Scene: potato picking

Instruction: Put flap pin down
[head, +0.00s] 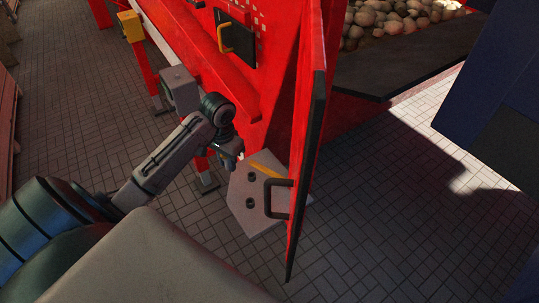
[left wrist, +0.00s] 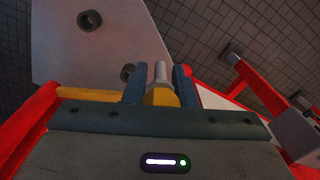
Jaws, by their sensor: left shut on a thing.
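The flap pin (left wrist: 160,72), a pale grey rod with a yellow base, stands between the two fingers of my left gripper (left wrist: 159,88) in the left wrist view. The gripper is shut on it. In the head view my left gripper (head: 238,158) is at the upper left edge of a grey plate (head: 245,212) with dark round holes; the pin is hard to make out there. A yellow bar (head: 266,171) lies across the plate's top, to the right of the gripper. Whether it belongs to the pin I cannot tell. My right gripper is in neither view.
A red upright panel (head: 309,130) with a black handle (head: 268,199) stands close right of the plate. The red machine (head: 215,70) is behind my left arm. Potatoes (head: 385,20) lie at the upper right. Paved floor (head: 390,220) is open right of the panel.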

